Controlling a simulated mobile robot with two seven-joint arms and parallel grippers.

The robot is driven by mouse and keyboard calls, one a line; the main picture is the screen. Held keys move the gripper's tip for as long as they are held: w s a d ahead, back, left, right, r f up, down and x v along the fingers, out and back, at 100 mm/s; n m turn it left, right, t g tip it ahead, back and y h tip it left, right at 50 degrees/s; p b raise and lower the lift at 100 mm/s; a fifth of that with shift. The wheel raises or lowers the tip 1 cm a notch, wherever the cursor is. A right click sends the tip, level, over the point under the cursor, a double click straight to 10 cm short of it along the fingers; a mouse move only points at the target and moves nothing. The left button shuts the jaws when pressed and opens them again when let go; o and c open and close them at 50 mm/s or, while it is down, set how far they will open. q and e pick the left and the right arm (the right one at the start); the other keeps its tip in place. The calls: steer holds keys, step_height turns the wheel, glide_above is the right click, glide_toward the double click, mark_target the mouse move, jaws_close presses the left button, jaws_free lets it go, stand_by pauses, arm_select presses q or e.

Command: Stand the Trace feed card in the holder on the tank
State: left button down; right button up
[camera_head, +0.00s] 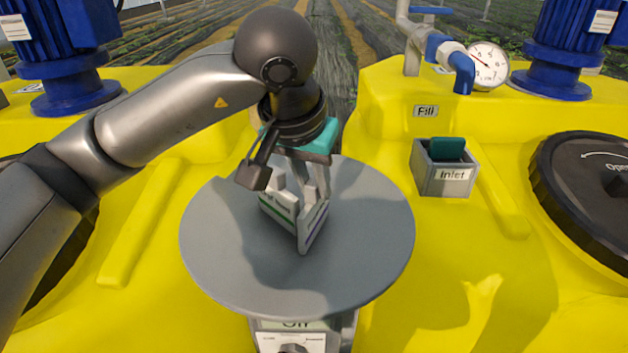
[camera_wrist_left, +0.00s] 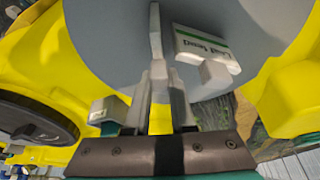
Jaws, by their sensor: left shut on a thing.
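My left gripper (camera_head: 312,187) is shut on a white card with a purple stripe (camera_head: 313,228), just above or on the round grey table; I cannot tell whether they touch. The card shows edge-on in the left wrist view (camera_wrist_left: 155,32), and its text cannot be read. A second white card with a green stripe (camera_head: 278,214) is beside it, partly behind it; its upside-down text in the left wrist view (camera_wrist_left: 203,46) seems to end in "feed". A grey holder labelled "Inlet" (camera_head: 446,182) is on the right yellow tank, with a dark green piece (camera_head: 446,149) in it. My right gripper is not in view.
The round grey table (camera_head: 370,255) has free room around the cards. Yellow tanks (camera_head: 400,100) flank it. A black lid (camera_head: 590,175), a blue pipe elbow (camera_head: 460,68) and a gauge (camera_head: 488,66) are near the holder. A dial box marked "Off" (camera_head: 292,340) sits below the table's front edge.

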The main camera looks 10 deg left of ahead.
arm_select(q)
steer(key=c, duration=0.8)
jaws_free()
steer(key=shift+f, duration=0.1)
steer(key=shift+o, duration=0.2)
